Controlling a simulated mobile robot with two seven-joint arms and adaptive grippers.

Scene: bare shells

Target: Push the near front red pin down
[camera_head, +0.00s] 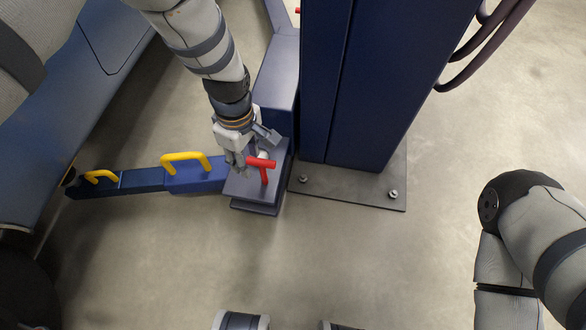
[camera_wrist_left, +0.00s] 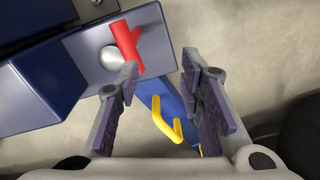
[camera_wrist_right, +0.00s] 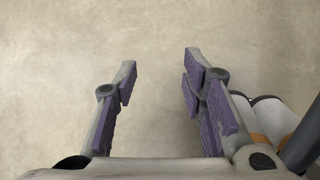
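The red pin (camera_head: 263,168) is T-shaped and stands up from the end block (camera_head: 247,188) of the blue lift arm, near the column's foot. My left gripper (camera_head: 252,160) is just above the block, beside the pin. In the left wrist view the red pin (camera_wrist_left: 127,46) shows beyond the left fingertip, outside the gap between the fingers. The left gripper (camera_wrist_left: 164,62) is open with nothing between its fingers. Whether a fingertip touches the pin I cannot tell. In the right wrist view my right gripper (camera_wrist_right: 160,65) is open and empty over bare floor.
A blue arm with yellow handles (camera_head: 186,162) (camera_head: 101,176) runs left from the block. The blue column (camera_head: 390,80) stands on a bolted base plate (camera_head: 345,187) just right of the pin. Another red piece (camera_head: 297,10) shows at the top. The floor in front is clear.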

